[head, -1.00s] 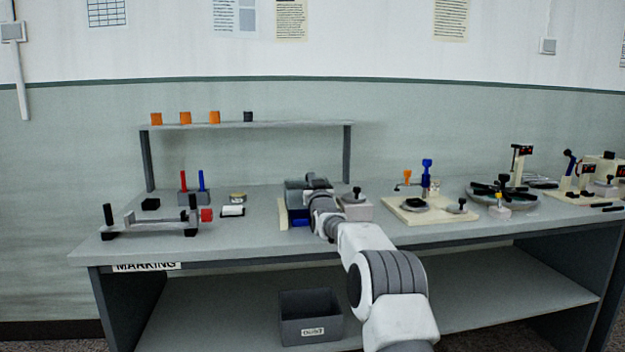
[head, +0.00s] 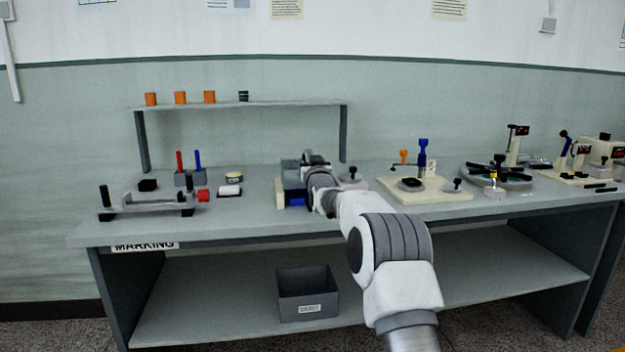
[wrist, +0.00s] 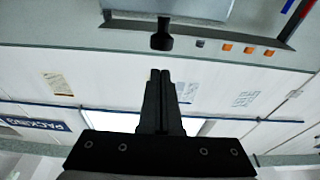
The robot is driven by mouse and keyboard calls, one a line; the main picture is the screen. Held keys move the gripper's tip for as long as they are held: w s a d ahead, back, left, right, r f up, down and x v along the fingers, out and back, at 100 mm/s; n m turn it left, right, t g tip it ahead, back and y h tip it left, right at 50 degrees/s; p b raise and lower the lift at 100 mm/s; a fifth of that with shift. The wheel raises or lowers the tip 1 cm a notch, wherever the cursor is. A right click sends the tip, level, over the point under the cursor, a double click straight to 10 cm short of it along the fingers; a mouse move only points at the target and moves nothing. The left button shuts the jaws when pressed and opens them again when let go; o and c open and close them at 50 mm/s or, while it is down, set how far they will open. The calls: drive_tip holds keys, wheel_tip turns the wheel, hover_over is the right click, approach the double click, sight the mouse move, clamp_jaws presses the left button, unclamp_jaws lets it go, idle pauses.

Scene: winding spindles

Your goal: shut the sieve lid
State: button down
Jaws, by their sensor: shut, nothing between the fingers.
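A grey-green box-like unit (head: 292,178) with a blue part (head: 298,201) low at its front stands at the middle of the bench. It looks like the sieve, but my arm covers much of it. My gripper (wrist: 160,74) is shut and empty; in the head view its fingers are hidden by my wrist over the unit. In the wrist view a pale, dark-edged panel (wrist: 175,8) with a black knob (wrist: 162,40) shows beyond the fingertips. It appears to be the lid, apart from them in the picture; its exact angle cannot be told.
A small block with a black knob (head: 350,178) stands close right of my wrist. A cream board (head: 430,194) with fittings lies farther right.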

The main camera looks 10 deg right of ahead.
drive_tip(key=s+f, duration=0.5)
drive_tip(key=f, duration=0.1)
drive_tip(key=s+a+r+g, duration=0.1)
drive_tip(key=s+r+g, duration=0.25)
drive_tip(key=s, duration=0.75)
drive_tip(key=s+a+r+g, duration=0.15)
drive_tip(key=s+g, duration=0.25)
drive_tip(key=s, duration=0.7)
drive_tip(key=s+f+g, duration=0.2)
drive_tip(key=s+f, duration=0.1)
drive_tip(key=s, duration=0.9)
drive_tip(key=s+f+g+p, duration=0.1)
drive_tip(key=s+f+g, duration=0.25)
drive_tip(key=s, duration=0.85)
drive_tip(key=s+f+g, duration=0.2)
drive_tip(key=s+f, duration=0.2)
drive_tip(key=s, duration=0.8)
wheel_tip(320, 180, up, 24)
drive_tip(key=p, duration=2.3)
drive_tip(key=shift+w+d+p, duration=0.2)
drive_tip(key=shift+d+p, duration=0.1)
drive_tip(key=shift+d, duration=0.05)
